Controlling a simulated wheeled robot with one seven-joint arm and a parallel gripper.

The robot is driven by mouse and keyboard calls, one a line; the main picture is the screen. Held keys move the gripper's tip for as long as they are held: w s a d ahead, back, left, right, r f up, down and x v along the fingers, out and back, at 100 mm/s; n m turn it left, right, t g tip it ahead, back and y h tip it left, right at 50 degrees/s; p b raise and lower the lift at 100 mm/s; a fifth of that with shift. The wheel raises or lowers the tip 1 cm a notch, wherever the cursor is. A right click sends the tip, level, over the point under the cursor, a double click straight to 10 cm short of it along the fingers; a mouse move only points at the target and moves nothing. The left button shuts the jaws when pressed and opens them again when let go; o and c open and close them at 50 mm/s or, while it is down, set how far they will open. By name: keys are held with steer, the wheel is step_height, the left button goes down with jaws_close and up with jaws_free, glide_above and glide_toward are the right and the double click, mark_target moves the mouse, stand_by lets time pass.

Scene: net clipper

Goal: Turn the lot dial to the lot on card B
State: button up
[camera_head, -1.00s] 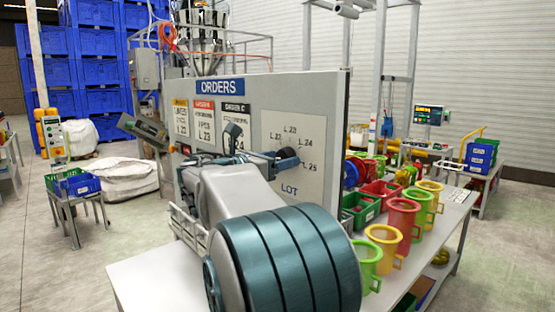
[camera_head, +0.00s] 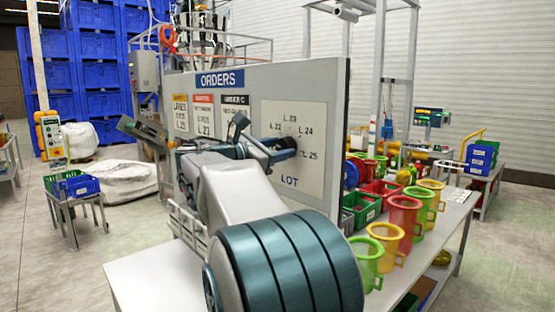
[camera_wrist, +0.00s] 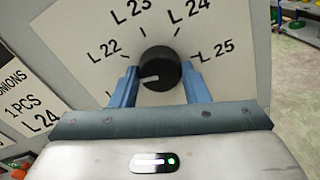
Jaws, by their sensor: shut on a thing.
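The lot dial (camera_wrist: 160,70) is a black round knob on a pale plate marked LOT. In the wrist view its white pointer line points left and slightly down, below the L 22 label. Labels L 22, L 23, L 24 and L 25 show around it; another at lower left is mostly hidden by a finger. My gripper (camera_wrist: 160,82) is shut on the dial, one blue finger on each side. In the head view my gripper (camera_head: 284,150) is at the dial. Card B (camera_head: 204,116) has a red header; its lot line appears to read L 23, small and blurred.
The grey ORDERS board (camera_head: 320,90) stands upright on the table. Card A (camera_head: 181,115) and card C (camera_head: 235,115) flank card B; the wrist view shows L 24 on the nearest card (camera_wrist: 22,105). Colored mugs (camera_head: 403,218) and bins stand on the table right of the board.

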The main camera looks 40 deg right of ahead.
steer(key=m+b, duration=0.5)
steer(key=m, duration=0.1)
steer(key=m+b, duration=0.5)
steer(key=m, duration=0.1)
steer(key=shift+f+m+b, duration=0.2)
steer(key=shift+m+b, duration=0.1)
steer(key=shift+b, duration=0.1)
steer(key=shift+r+m+b, duration=0.1)
steer(key=shift+m+b, duration=0.85)
steer(key=shift+m, duration=0.55)
steer(key=o, duration=1)
steer(key=shift+r, duration=0.1)
steer(key=shift+c, duration=0.2)
